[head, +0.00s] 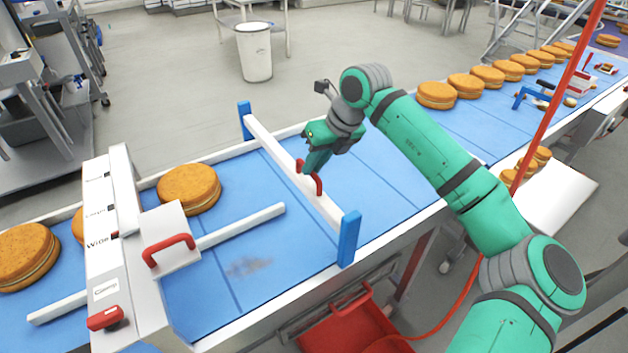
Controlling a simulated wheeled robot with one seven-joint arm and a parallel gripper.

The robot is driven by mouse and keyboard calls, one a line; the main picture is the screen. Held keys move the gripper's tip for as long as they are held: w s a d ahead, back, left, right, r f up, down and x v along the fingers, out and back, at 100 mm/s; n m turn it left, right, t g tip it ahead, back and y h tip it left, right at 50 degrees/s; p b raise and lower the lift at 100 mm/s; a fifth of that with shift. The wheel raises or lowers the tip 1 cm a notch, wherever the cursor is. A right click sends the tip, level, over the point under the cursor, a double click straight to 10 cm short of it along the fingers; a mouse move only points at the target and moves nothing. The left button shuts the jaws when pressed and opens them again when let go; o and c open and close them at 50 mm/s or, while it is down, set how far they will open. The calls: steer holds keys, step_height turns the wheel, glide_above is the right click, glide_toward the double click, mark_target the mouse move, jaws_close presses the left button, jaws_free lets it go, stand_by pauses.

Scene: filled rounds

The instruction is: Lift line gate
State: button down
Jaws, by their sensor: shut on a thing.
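The line gate is a white bar (268,143) lying across the blue conveyor between two blue posts (348,238). A red handle (317,184) stands on the bar near its middle. My gripper (312,170) is at this handle, shut on it, with the arm reaching in from the right. The fingertips partly hide the handle. Whether the bar is raised at all off the belt is hard to tell from this angle.
Filled rounds (189,188) sit on the belt left of the gate; several more (436,95) wait at the upper right. A white guide with a red handle (168,249) stands left. A red bin (350,325) is below the conveyor.

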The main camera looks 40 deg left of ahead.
steer(key=shift+r, duration=0.85)
steer(key=c, duration=1.8)
jaws_free()
steer(key=shift+o, duration=0.2)
steer(key=v, duration=1)
steer(key=shift+d+r, duration=0.2)
steer(key=shift+r, duration=0.1)
